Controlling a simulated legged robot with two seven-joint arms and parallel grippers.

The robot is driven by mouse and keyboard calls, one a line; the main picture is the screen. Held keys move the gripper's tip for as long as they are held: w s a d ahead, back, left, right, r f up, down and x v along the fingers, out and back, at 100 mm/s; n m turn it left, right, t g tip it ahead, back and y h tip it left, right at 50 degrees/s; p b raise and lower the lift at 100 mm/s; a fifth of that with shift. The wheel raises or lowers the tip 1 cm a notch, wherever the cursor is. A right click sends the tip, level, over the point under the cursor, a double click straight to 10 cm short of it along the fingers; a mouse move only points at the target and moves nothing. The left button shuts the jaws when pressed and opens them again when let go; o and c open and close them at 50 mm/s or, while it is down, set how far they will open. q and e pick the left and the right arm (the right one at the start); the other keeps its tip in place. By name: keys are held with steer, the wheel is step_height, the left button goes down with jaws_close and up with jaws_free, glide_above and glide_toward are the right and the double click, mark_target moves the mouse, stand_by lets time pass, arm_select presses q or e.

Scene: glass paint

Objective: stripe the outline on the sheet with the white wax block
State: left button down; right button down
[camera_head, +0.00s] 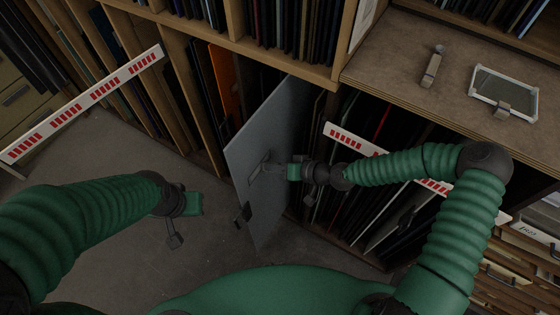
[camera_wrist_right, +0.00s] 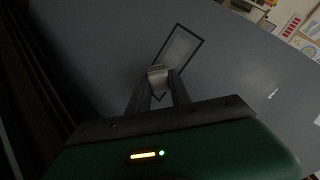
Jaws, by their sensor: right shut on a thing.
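A large grey sheet (camera_head: 245,150) stands tilted in the shelf opening, partly pulled out; its surface fills much of the right wrist view (camera_wrist_right: 90,60). A dark rectangular outline with a paler inside (camera_wrist_right: 182,45) is on it. My right gripper (camera_head: 272,170) is at the sheet's face. In the right wrist view its fingers are shut on a small pale block, the white wax block (camera_wrist_right: 158,76), which overlaps the outline's near end. I cannot tell whether the block touches the sheet. My left gripper (camera_head: 198,206) hangs left of the sheet, apart from it; its fingers are unclear.
A dark clip-like piece (camera_head: 242,215) is at the sheet's lower left edge. A framed pane (camera_head: 505,92) and a slim tool (camera_head: 433,66) lie on the shelf top at right. Red-and-white bars (camera_head: 90,100) cross the racks. The floor at left is clear.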

steer(key=s+a+p, duration=0.1)
steer(key=s+a, duration=0.3)
steer(key=s, duration=0.1)
steer(key=shift+s, duration=0.25)
steer(key=shift+d, duration=0.1)
steer(key=s+d+p, duration=0.1)
steer(key=s+d, duration=0.2)
steer(key=d, duration=0.2)
steer(key=shift+s, duration=0.25)
stand_by(0.3)
steer(key=shift+s+d, duration=0.45)
steer(key=shift+d, duration=0.15)
steer(key=shift+s+d, duration=0.4)
steer(key=shift+d, duration=0.2)
